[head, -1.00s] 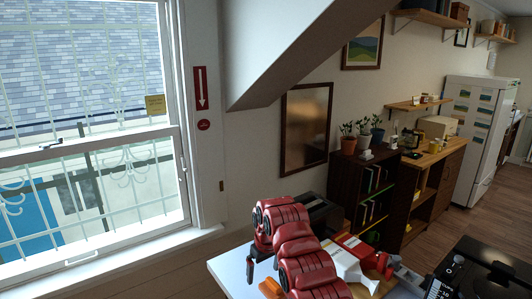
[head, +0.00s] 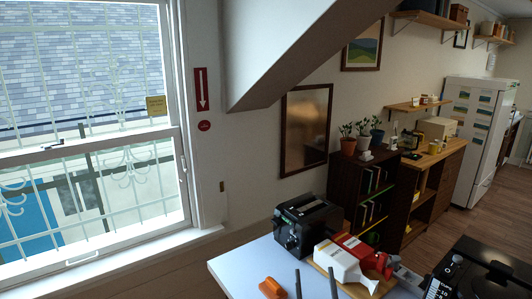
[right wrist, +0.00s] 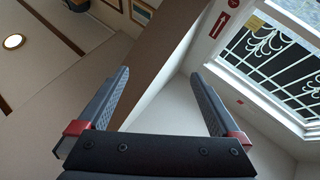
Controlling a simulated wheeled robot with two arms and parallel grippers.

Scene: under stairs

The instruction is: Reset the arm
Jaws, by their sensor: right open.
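My right gripper (head: 315,270) shows at the bottom edge of the head view as two dark fingers pointing up, spread apart with nothing between them. In the right wrist view the same gripper (right wrist: 160,74) is open and empty, its two dark fingers with red bases pointing up toward the sloped ceiling and wall. The rest of my right arm is out of the head view. My left gripper is not in view.
A white table (head: 238,264) holds a black toaster-like machine (head: 304,225), an orange object (head: 271,288) and a white and red item (head: 345,263). A black appliance (head: 480,270) stands at right. A window (head: 90,130) is at left. A dark bookshelf (head: 345,190) stands behind.

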